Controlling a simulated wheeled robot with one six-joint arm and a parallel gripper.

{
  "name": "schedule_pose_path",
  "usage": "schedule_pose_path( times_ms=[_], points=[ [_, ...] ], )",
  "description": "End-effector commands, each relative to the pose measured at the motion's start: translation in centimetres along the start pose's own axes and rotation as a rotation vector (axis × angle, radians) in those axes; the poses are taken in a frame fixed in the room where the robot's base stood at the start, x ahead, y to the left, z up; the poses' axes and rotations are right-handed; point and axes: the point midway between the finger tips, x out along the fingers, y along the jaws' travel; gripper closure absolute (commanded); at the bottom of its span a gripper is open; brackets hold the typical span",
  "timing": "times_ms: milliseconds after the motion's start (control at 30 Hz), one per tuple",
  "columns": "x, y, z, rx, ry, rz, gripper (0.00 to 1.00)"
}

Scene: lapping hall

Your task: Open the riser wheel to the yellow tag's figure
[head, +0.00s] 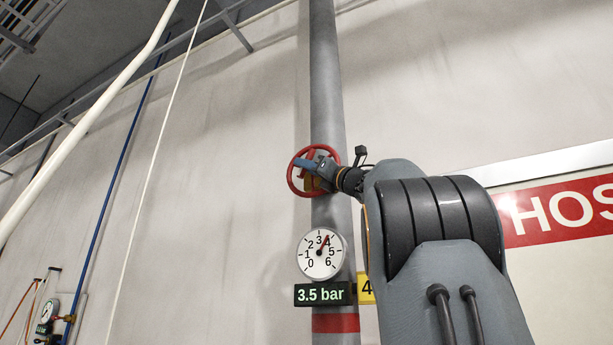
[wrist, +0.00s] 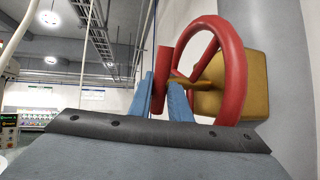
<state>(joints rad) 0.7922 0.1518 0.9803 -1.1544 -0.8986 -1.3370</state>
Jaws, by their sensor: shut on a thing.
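The red riser wheel (head: 292,181) is mounted on the grey riser pipe (head: 326,80). My gripper (head: 303,163) is at the wheel and shut on it. In the wrist view, my gripper's blue fingers (wrist: 163,98) stand on either side of a red part of the wheel (wrist: 237,70), in front of a brass-coloured body (wrist: 212,88). Below the wheel, the round gauge (head: 320,254) has its red needle between 3 and 4. The display (head: 322,294) under it reads 3.5 bar. The yellow tag (head: 366,289) shows a 4; its right side is hidden behind my arm.
A red band (head: 336,323) circles the pipe below the display. A red and white sign (head: 560,210) is on the wall at right, partly behind my arm. Another small gauge (head: 47,310) with hoses is at lower left. The wall left of the pipe is mostly clear.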

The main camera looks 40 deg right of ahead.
Motion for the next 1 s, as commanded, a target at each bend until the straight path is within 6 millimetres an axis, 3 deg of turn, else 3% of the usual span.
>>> schedule_pose_path(
  times_ms=[400,433,500,800,1000],
  points=[
    [0.0,0.1,0.3,0.003,-0.016,0.0,1.0],
    [0.0,0.1,0.3,0.003,-0.016,0.0,0.81],
    [0.0,0.1,0.3,0.002,-0.016,0.0,0.75],
    [-0.2,0.0,0.1,0.002,-0.014,-0.001,0.75],
    [-2.2,-0.1,-0.1,0.0,-0.014,-0.002,0.75]
  ],
)
